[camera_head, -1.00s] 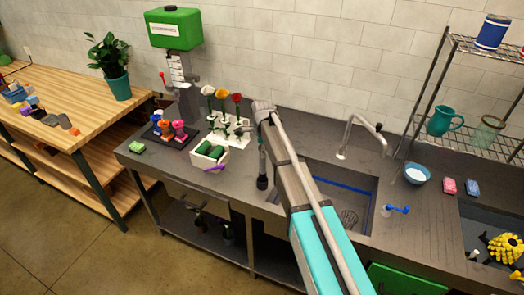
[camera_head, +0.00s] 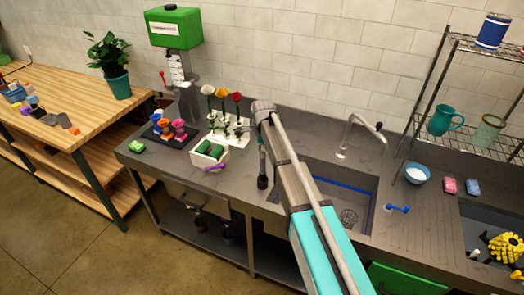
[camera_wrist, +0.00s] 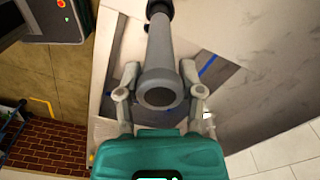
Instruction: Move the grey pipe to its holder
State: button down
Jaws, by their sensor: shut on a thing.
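The grey pipe (camera_wrist: 160,58) is held between the two fingers of my gripper (camera_wrist: 158,72) in the wrist view. Its open round end faces the camera, and a dark piece shows at its far end. In the head view my gripper (camera_head: 262,158) is above the counter, just left of the sink, mostly hidden behind my arm. A dark end (camera_head: 262,182) hangs below it and looks like part of the pipe. I cannot tell which thing is the pipe's holder.
A white rack with flowers (camera_head: 230,128), a white box with green items (camera_head: 210,153) and a dark tray with colored pieces (camera_head: 170,132) stand left of my arm. The sink (camera_head: 340,195) and faucet (camera_head: 350,130) are to the right.

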jog(key=shift+f+b, duration=1.5)
jog(key=shift+f, duration=0.15)
dwell(0.5)
jog(key=shift+c, duration=0.7)
grip_release()
jog(key=shift+s, duration=0.1)
dwell(0.3)
